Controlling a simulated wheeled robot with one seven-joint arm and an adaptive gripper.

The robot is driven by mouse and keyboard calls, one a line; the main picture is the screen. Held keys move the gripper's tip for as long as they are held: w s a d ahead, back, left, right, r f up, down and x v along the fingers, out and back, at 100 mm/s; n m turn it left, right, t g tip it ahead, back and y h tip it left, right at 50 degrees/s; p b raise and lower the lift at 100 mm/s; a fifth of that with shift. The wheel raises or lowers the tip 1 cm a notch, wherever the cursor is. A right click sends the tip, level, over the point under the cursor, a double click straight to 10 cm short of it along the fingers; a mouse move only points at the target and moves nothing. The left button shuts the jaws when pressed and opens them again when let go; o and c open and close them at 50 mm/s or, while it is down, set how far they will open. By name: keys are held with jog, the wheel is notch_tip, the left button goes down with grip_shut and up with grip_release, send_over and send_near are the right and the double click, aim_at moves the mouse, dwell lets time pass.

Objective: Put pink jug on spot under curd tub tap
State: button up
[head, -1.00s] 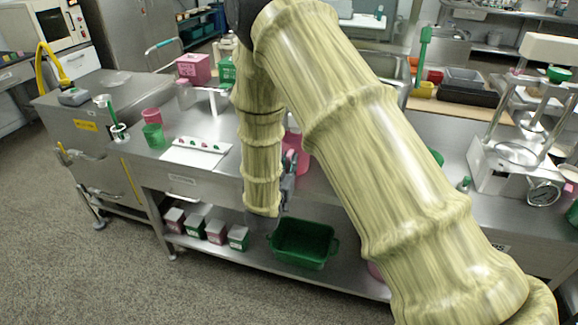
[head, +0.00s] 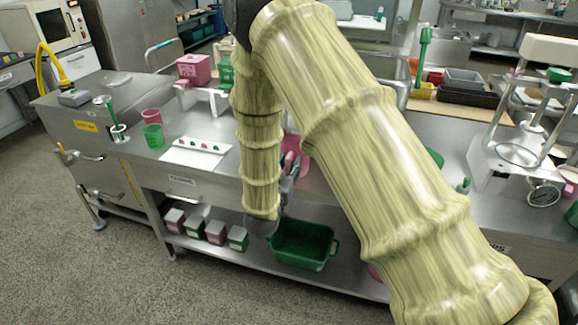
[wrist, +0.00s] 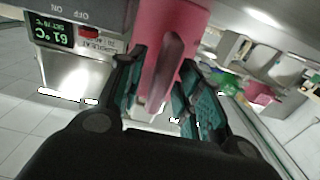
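The pink jug (head: 302,166) is on the steel bench in the head view, partly hidden behind my arm. In the wrist view the jug (wrist: 183,18) fills the top middle, its handle (wrist: 167,68) pointing toward me. My gripper (wrist: 163,104) has its teal-padded fingers apart, one on each side of the handle; firm contact does not show. In the head view my gripper (head: 287,187) is at the bench's front edge, mostly hidden by my arm. A steel tub unit (head: 95,120) with levers on its front stands at left, possibly the curd tub. I cannot make out the spot under its tap.
A green cup (head: 154,136), a pink cup (head: 150,115) and a white board (head: 197,153) are on the bench left of my arm. A green basin (head: 303,245) and several lidded boxes are on the lower shelf. A temperature display (wrist: 52,32) is close at left in the wrist view.

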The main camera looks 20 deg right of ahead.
jog(key=b+v, duration=0.1)
jog(key=v, duration=1)
jog(key=shift+s+a, duration=0.2)
jog(key=shift+a, duration=0.05)
jog(key=s+d+f+n+g+y, duration=0.15)
jog(key=s+f, duration=0.25)
jog(key=f, duration=0.5)
jog(key=s+d+f+n+g+y, duration=0.1)
jog(key=s+d+f+g+y, duration=0.15)
jog(key=s+f, duration=0.4)
jog(key=s+d+f+n+g+y, duration=0.1)
jog(key=s+f+n+g+y, duration=0.15)
jog(key=f, duration=0.75)
jog(key=s+d+f+g+y, duration=0.1)
jog(key=s+f+g, duration=0.3)
jog(key=s, duration=0.8)
jog(key=s+d+f+n+g+y, duration=0.1)
jog(key=s+f+g, duration=0.3)
jog(key=s, duration=0.8)
notch_tip(320, 180, down, 3)
jog(key=shift+s+d+r+y, duration=0.15)
jog(key=shift+s+y, duration=0.15)
jog(key=shift+y, duration=0.55)
